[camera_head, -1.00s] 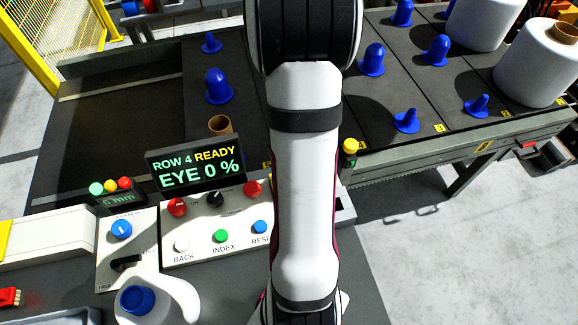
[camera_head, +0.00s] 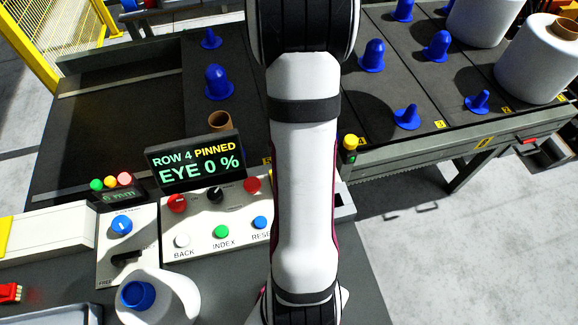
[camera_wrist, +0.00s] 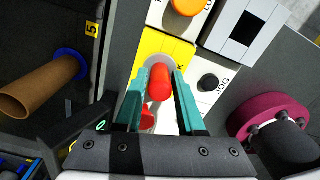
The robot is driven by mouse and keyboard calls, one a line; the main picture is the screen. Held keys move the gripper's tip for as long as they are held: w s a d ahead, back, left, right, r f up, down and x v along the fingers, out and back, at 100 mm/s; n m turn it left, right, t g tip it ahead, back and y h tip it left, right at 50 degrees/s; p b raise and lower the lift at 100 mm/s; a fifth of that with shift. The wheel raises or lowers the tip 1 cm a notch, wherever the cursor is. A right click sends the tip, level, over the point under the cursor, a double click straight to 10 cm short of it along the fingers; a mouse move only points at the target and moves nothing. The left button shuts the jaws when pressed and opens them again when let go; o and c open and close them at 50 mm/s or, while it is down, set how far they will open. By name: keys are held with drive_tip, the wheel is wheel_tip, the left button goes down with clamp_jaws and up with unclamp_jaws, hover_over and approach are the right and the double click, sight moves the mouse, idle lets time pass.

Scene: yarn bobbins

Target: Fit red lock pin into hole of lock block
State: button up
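The red lock pin (camera_wrist: 160,82) is between my gripper's two teal fingers in the wrist view. My gripper (camera_wrist: 160,88) looks shut on it, with the fingers close along both sides. The yellow lock block (camera_wrist: 152,47) lies under the fingertips, with a grey round part around the pin's far end. The pin appears to stand in the hole, but its lower end is hidden. In the head view my arm covers the block and the gripper. The display (camera_head: 195,160) reads "ROW 4 PINNED, EYE 0 %".
A white control panel (camera_head: 199,242) with several buttons stands beside my arm. A black JOG knob (camera_wrist: 208,82) is just right of the fingers. A brown tube (camera_wrist: 38,90) lies at left in the wrist view. A white jug (camera_head: 178,300) stands in front.

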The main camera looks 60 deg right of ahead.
drive_tip(key=o, duration=0.4)
drive_tip(key=shift+c, duration=0.2)
wheel_tip(320, 180, up, 16)
drive_tip(key=shift+w, duration=0.1)
drive_tip(key=w+a+r+m, duration=0.1)
drive_tip(key=w+a+m, duration=0.15)
drive_tip(key=a, duration=0.45)
drive_tip(key=w+a+m, duration=0.1)
drive_tip(key=a+m, duration=0.3)
drive_tip(key=a, duration=0.2)
drive_tip(key=s+a+m+y, duration=0.1)
drive_tip(key=s+a+m, duration=0.2)
drive_tip(key=a+m, duration=0.2)
drive_tip(key=s+a+f+m, duration=0.1)
drive_tip(key=s+a+m, duration=0.3)
drive_tip(key=a, duration=0.6)
drive_tip(key=shift+s+a+f+m+y, duration=0.15)
drive_tip(key=shift+f+m+y, duration=0.2)
drive_tip(key=shift+m, duration=0.7)
